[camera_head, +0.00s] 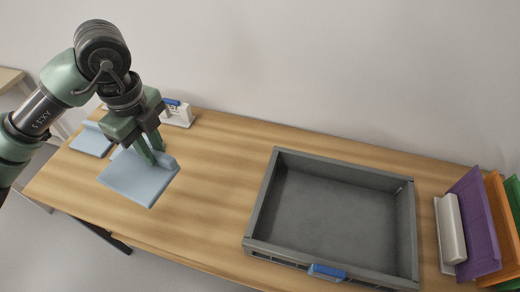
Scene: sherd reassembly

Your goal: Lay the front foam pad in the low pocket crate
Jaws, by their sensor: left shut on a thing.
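A pale blue foam pad (138,181) with a raised strip along its back edge is at the left part of the table, the nearer of two such pads. My left gripper (150,153) points down and is shut on the raised strip of this pad. Whether the pad is touching the table or slightly above it is hard to tell. The low grey crate (343,168) stands on the table to the right, and its inside is empty. It has a blue piece (327,271) on its front wall. My right gripper is not in view.
A second pale blue pad (90,142) lies at the back left. A white and blue item (178,113) stands behind the gripper. At the right are a white block (451,230) and upright purple (477,222) and orange panels (503,215). Bare table (225,175) lies between pad and crate.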

